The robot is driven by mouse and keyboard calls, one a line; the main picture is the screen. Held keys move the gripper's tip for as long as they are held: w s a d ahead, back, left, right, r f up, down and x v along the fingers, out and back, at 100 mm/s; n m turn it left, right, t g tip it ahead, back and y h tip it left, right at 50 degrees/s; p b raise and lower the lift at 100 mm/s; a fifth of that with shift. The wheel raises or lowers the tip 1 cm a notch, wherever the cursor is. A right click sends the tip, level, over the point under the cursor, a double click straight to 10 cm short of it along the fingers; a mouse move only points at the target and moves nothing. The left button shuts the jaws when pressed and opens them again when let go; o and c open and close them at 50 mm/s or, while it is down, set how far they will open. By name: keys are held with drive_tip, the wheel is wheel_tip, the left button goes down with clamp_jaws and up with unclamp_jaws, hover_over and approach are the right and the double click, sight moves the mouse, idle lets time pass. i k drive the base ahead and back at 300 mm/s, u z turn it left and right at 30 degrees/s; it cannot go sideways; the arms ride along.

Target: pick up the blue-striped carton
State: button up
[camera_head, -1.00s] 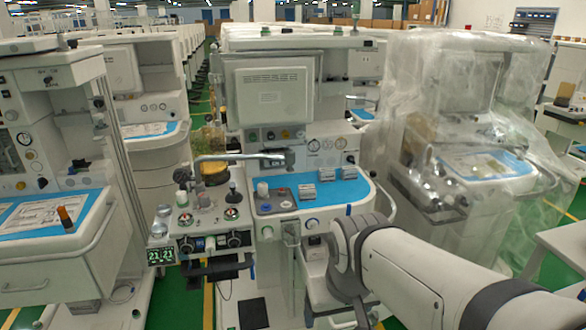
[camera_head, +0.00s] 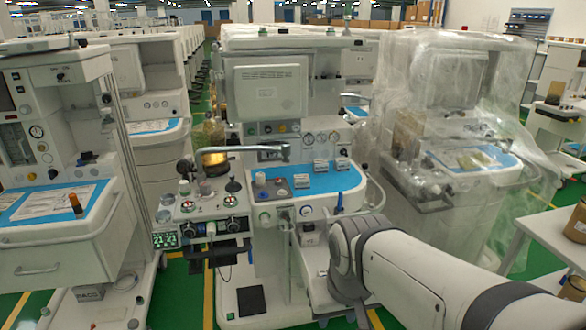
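I cannot make out a blue-striped carton for certain in the head view. A small white box with dark lettering (camera_head: 89,293) lies low at the left, under the left cart, but no blue stripe shows on it. Small grey items (camera_head: 302,181) sit on the blue mat (camera_head: 325,183) of the middle cart; they are too small to tell as cartons. My arm comes in from the lower right and bends down in front of the middle cart. My gripper is not in view.
The middle cart (camera_head: 270,90) stands ahead, with the left cart (camera_head: 60,245) beside it. A plastic-wrapped cart (camera_head: 445,160) stands at the right. A white table (camera_head: 550,234) at the right edge bears a dark jar (camera_head: 577,222). Green floor (camera_head: 180,295) shows between the left and middle carts.

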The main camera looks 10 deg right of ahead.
sight(320, 166)
drive_tip(key=k, duration=1)
drive_tip(key=z, duration=0.75)
drive_tip(key=i, duration=2.3)
drive_tip(key=u, duration=1.15)
drive_tip(key=i, duration=0.4)
drive_tip(key=u, duration=0.05)
